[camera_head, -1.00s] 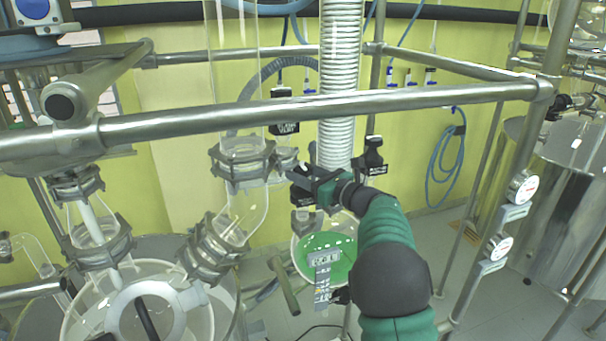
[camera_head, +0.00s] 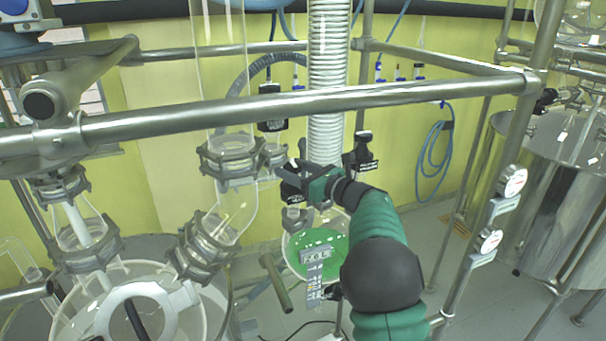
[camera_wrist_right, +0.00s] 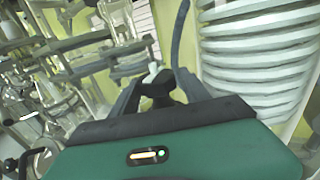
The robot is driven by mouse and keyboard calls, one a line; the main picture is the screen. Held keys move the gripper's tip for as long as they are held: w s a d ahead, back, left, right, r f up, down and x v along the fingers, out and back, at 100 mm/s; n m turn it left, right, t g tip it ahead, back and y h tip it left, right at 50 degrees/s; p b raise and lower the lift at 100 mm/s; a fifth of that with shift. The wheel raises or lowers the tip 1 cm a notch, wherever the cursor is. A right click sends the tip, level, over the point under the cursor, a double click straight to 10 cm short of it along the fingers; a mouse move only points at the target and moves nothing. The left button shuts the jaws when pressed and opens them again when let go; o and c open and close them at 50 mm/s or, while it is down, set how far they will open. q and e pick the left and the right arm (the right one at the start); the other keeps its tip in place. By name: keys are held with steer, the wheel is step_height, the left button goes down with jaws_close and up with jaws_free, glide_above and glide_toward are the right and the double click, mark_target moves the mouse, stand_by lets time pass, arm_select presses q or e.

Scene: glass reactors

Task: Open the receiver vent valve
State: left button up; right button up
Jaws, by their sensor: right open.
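My right gripper (camera_head: 293,174) reaches in from the lower right, in front of the ribbed white hose, in the head view. It is open. A small black valve handle (camera_wrist_right: 158,88) sits between its two fingers (camera_wrist_right: 160,94) in the right wrist view, with a white piece just beyond it. I cannot tell if the fingers touch the handle. In the head view this spot is largely covered by the gripper, with a small black label beside it. The round receiver vessel with green liquid (camera_head: 328,258) hangs below the gripper. My left gripper is not in view.
A steel rail (camera_head: 290,104) crosses in front of the glassware. Other black labelled valves stand close by, one right of the hose (camera_head: 362,152) and one to its left (camera_head: 270,122). A clamped glass pipe (camera_head: 230,160) is left of the gripper. Gauges (camera_head: 513,182) are at right.

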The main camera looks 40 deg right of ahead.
steer(key=b+v, duration=0.8)
steer(key=v, duration=0.8)
steer(key=shift+s, duration=0.2)
steer(key=shift+d+f, duration=0.1)
steer(key=shift+f, duration=0.05)
